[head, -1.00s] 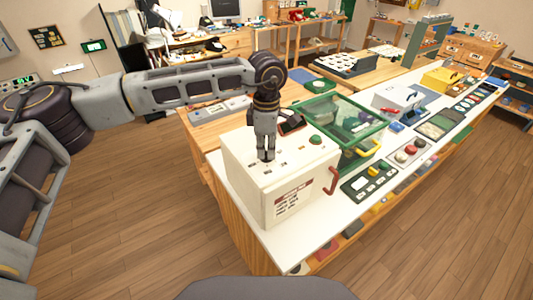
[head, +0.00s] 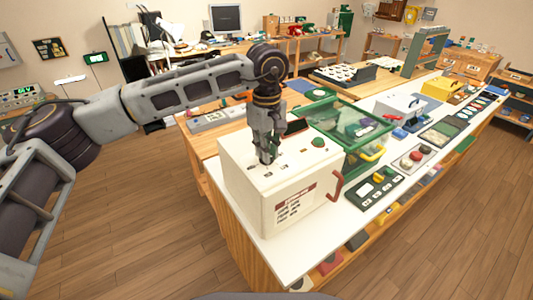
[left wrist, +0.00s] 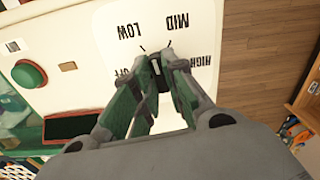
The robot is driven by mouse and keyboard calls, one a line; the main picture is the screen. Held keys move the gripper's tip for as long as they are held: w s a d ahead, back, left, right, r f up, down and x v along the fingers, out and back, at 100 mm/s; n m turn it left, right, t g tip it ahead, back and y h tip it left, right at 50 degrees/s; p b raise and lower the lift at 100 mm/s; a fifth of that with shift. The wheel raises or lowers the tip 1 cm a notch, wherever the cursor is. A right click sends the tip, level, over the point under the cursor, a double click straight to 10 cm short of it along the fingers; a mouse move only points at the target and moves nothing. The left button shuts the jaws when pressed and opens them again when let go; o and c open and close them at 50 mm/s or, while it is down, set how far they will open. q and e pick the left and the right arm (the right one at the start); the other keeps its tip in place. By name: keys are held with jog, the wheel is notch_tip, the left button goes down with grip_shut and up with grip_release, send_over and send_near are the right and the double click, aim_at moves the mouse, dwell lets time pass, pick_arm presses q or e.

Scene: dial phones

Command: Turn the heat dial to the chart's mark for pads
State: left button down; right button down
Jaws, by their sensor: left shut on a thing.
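My left gripper (head: 267,160) points down on the top of a white box (head: 250,170). It is shut on the heat dial, a small dark knob (left wrist: 154,66) with a white line, seen between the fingers in the left wrist view (left wrist: 157,70). Upside-down words LOW, MID, HIGH and a partly covered OFF stand around the dial, with short tick marks near LOW and MID. The fingers hide much of the dial, so its exact setting is unclear. A printed chart (head: 295,203) with a dark red heading is on the box's front; its lines are too small to read. My right gripper is out of view.
A green-framed clear case (head: 350,125) stands right behind the box. A dark control panel (head: 375,188) lies to the right on the white counter.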

pick_arm(q)
jog(key=shift+m, duration=0.4)
jog(key=m+b, duration=0.1)
jog(key=m, duration=0.2)
jog(key=shift+m, duration=0.4)
jog(key=shift+m+b, duration=0.35)
jog(key=shift+m, duration=0.25)
jog(key=shift+r+m, duration=0.1)
jog(key=shift+m, duration=0.7)
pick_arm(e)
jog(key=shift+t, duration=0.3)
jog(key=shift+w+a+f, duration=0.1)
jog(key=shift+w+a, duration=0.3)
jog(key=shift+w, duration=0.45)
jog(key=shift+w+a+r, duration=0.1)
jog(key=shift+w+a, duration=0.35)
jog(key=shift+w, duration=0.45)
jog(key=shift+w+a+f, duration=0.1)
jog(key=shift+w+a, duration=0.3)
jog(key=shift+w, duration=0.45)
pick_arm(q)
jog(key=c, duration=1.5)
grip_release()
jog(key=shift+o, duration=0.2)
